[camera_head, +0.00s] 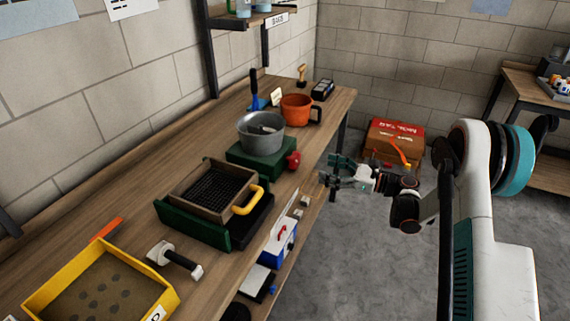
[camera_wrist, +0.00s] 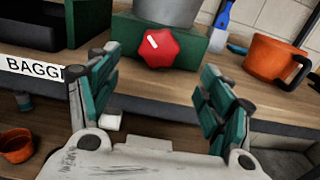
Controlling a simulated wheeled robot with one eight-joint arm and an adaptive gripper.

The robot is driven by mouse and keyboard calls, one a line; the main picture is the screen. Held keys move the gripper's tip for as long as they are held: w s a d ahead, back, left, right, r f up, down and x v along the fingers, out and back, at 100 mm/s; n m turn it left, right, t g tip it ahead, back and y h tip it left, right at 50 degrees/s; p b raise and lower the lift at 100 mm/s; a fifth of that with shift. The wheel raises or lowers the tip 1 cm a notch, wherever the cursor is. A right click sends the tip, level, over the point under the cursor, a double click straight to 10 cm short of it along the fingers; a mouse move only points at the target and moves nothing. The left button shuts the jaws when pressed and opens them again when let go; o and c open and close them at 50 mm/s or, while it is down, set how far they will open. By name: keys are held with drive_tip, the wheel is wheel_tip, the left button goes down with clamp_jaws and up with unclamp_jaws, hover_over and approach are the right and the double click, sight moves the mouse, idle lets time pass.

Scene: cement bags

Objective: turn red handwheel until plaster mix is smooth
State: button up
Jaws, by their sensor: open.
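The red handwheel (camera_head: 293,160) sits on the front of a green base (camera_head: 258,160) that carries a grey metal mixing pot (camera_head: 261,133). In the wrist view the handwheel (camera_wrist: 158,48) is a red knob with a white mark, at the upper middle. My gripper (camera_head: 333,180) is at the front edge of the bench, apart from the handwheel. In the wrist view my gripper (camera_wrist: 158,85) has its two fingers spread wide and empty, with the wheel beyond them. The plaster inside the pot cannot be made out clearly.
An orange pot (camera_head: 296,109) stands behind the mixing pot. A sieve box with a yellow handle (camera_head: 248,199) is to the left of the green base. A yellow tray (camera_head: 172,297) is at the near left.

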sight(298, 160)
drive_tip(key=b+x, duration=0.3)
drive_tip(key=x, duration=0.9)
drive_tip(key=shift+w+a, duration=0.1)
drive_tip(key=shift+a, duration=0.2)
drive_tip(key=c, duration=1.1)
